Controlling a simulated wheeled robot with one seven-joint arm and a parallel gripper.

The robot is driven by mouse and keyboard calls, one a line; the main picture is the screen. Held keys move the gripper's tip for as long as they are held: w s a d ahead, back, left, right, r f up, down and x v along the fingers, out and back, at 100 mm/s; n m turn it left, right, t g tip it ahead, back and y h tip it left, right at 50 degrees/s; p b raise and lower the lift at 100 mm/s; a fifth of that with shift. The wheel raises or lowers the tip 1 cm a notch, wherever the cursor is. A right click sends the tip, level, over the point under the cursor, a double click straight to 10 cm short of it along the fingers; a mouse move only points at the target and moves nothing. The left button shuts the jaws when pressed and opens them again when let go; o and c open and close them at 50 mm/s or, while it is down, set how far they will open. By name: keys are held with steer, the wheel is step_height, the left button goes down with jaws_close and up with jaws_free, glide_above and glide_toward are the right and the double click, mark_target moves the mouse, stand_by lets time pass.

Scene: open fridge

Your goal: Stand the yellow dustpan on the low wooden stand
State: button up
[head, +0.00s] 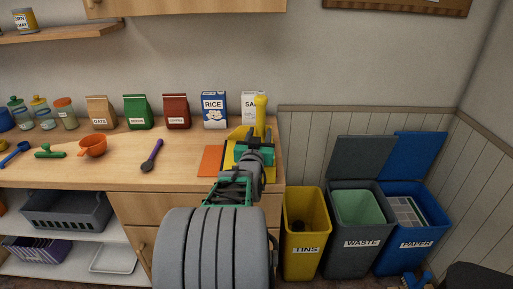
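The yellow dustpan (261,113) is at the right end of the wooden counter, its handle pointing up. Its lower part is largely covered by my arm, and yellow edges show on both sides.
A flat orange piece (209,161) lies left of my arm. A purple spoon (152,156), an orange scoop (92,146) and a green tool (49,152) lie further left. Packets, including a rice box (214,110), line the wall. Bins (306,232) stand right of the counter.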

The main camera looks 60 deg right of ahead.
jaws_close()
steer(key=shift+r, duration=0.1)
stand_by(1.0)
